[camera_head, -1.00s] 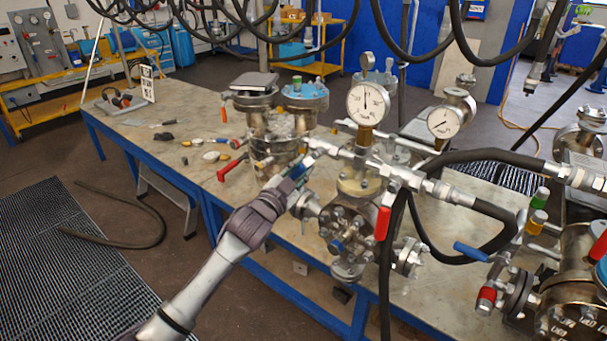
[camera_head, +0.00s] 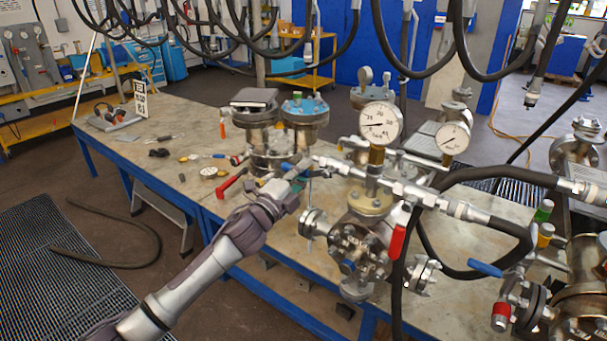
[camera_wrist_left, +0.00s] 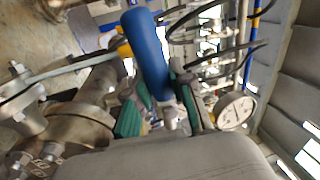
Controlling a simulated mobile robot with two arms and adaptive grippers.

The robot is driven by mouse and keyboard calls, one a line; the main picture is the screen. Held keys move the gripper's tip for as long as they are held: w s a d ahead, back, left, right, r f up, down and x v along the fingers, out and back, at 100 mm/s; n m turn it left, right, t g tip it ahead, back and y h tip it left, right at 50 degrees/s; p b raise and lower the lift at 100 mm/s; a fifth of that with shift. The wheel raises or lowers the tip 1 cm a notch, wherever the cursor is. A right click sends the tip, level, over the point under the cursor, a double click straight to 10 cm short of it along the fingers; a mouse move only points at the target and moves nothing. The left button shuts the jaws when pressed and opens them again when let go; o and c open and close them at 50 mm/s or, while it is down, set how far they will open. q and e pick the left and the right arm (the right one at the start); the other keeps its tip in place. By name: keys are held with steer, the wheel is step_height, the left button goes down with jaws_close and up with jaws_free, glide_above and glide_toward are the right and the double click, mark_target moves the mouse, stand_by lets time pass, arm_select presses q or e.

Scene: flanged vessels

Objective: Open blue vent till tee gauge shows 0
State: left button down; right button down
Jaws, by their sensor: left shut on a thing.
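My left gripper (camera_head: 301,167) is at the left end of the metal tee fitting (camera_head: 342,168). In the left wrist view the blue vent handle (camera_wrist_left: 147,50) stands between its green finger pads (camera_wrist_left: 165,112), and the gripper is shut on it. In the head view the gripper hides most of the handle. The tee gauge (camera_head: 381,122) is a round white dial above the tee, its needle pointing roughly left; its numbers are too small to read surely. My right gripper is not in view.
A second gauge (camera_head: 453,138) stands to the right. A red lever (camera_head: 397,241) hangs below the tee, and another blue lever (camera_head: 485,268) is at lower right. Black hoses (camera_head: 505,170) cross the right side. Flanged vessels (camera_head: 305,125) stand behind the gripper.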

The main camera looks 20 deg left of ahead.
arm_select(q)
steer(key=shift+r+m, duration=0.25)
steer(key=shift+m, duration=0.35)
steer(key=shift+r, duration=0.1)
steer(key=c, duration=1)
jaws_free()
steer(key=shift+s+a+f, duration=0.1)
steer(key=shift+s+f, duration=0.1)
steer(key=shift+s, duration=0.05)
steer(key=v, duration=1.1)
steer(key=shift+s+a, duration=0.15)
steer(key=shift+s, duration=0.05)
steer(key=shift+f, duration=0.1)
